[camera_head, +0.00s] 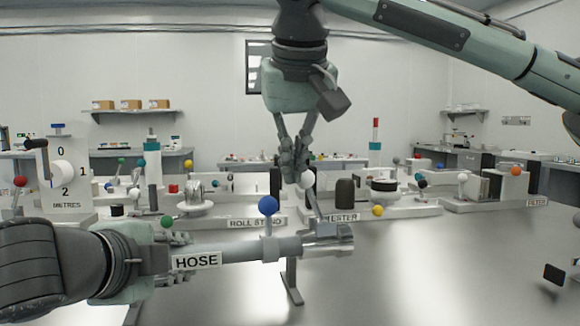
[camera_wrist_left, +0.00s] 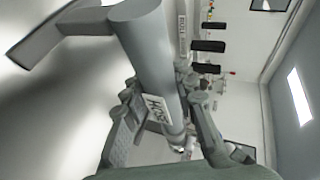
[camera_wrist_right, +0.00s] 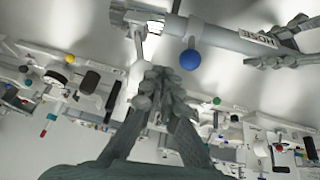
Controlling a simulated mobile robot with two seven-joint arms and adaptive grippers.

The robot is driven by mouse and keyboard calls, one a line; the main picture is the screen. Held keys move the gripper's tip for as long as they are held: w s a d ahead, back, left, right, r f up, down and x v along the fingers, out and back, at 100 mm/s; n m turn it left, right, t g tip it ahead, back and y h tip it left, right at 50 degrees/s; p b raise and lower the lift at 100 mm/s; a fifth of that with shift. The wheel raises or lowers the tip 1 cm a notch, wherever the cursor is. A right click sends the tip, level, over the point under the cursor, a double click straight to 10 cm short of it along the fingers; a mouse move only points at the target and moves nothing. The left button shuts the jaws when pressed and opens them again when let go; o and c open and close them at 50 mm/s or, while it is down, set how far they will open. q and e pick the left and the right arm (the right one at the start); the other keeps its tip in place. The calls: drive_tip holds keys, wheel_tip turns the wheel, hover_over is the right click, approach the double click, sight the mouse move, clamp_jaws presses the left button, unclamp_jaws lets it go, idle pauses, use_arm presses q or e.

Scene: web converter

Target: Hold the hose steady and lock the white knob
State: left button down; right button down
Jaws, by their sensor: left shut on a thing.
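The hose (camera_head: 235,250) is a grey tube labelled HOSE, lying level in the head view, with a bright metal end (camera_head: 327,240) and a blue ball knob (camera_head: 268,206) on a stem. It also shows in the left wrist view (camera_wrist_left: 150,50) and right wrist view (camera_wrist_right: 214,36). My left gripper (camera_head: 178,257) is shut around the hose near the label. The white knob (camera_head: 308,180) tops a thin lever rising from the metal end. My right gripper (camera_head: 297,165) points down at the knob, fingertips close together; they partly hide it. I cannot tell whether they grip it.
A bench behind carries several white devices with coloured knobs, including a roll stand (camera_head: 255,222) and a metre counter (camera_head: 62,175). A dark post (camera_head: 291,282) stands under the metal end.

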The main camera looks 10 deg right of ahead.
drive_tip(key=y, duration=0.1)
drive_tip(key=d+y, duration=0.1)
drive_tip(key=d+m+y, duration=0.1)
drive_tip(key=shift+w+d+r+y, duration=0.2)
drive_tip(key=shift+w+d+y, duration=0.05)
drive_tip(key=shift+y, duration=0.15)
drive_tip(key=shift+d+r+m+g+y, duration=0.3)
drive_tip(key=shift+d+m+y, duration=0.1)
drive_tip(key=shift+d+y, duration=0.35)
drive_tip(key=shift+w+d+y, duration=0.1)
drive_tip(key=shift+d+y, duration=0.35)
drive_tip(key=shift+d, duration=0.25)
drive_tip(key=shift+w+d, duration=0.15)
drive_tip(key=shift+d, duration=1)
approach(309, 171)
wheel_tip(309, 171, up, 5)
drive_tip(key=s+a, duration=0.1)
drive_tip(key=s, duration=0.2)
drive_tip(key=shift+w, duration=0.2)
